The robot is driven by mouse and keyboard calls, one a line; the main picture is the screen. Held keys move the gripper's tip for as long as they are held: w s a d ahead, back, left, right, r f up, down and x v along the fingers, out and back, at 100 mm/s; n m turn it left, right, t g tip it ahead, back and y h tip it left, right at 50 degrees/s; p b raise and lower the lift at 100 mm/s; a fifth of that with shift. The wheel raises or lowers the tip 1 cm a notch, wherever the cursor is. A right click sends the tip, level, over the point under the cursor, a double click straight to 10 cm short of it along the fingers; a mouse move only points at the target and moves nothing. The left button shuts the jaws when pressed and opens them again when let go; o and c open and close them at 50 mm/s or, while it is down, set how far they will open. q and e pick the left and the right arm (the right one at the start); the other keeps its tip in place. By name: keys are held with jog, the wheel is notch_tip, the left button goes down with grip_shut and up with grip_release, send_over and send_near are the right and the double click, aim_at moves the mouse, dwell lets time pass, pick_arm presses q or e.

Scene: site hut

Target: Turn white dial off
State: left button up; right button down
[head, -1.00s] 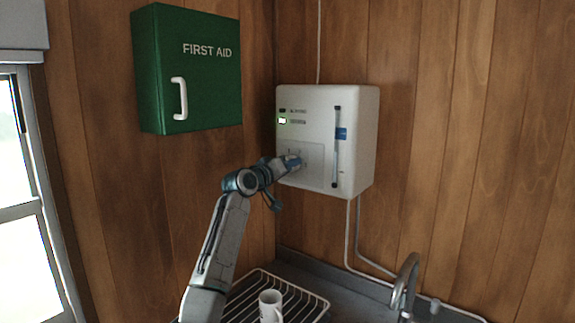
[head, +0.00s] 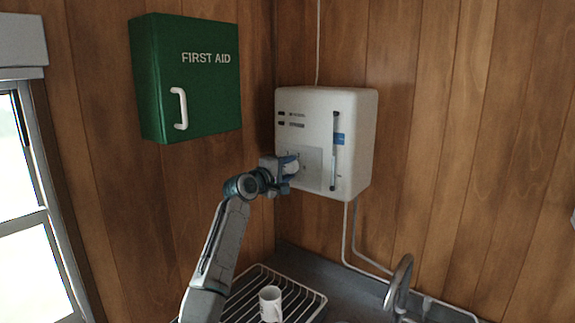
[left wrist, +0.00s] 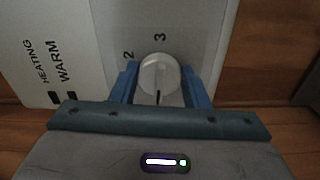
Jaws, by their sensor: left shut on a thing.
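The white dial (left wrist: 159,74) is a round knob on the front of a white wall heater (head: 357,150). Its black pointer line points towards my gripper's body in the left wrist view, away from the numerals 2 and 3 on the far side. My left gripper (head: 289,167) is shut on the dial, with one blue finger (left wrist: 159,86) on each side of it. In the head view the gripper largely covers the dial. The two small lamps (head: 281,118) beside the heater's labels are dark. My right gripper is not in view.
A green first aid cabinet (head: 190,85) hangs on the wall left of the heater. Below are a wire dish rack (head: 313,300) with a white mug (head: 270,303), and a tap (head: 399,283). Pipes run down from the heater. Wood wall lies bare to the right.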

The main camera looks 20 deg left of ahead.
pick_arm(q)
jog(key=shift+n, duration=0.5)
jog(key=o, duration=1)
jog(key=shift+c, duration=0.2)
jog(key=b+v, duration=0.4)
jog(key=v, duration=0.6)
jog(key=shift+s, duration=0.35)
jog(key=shift+a, duration=0.15)
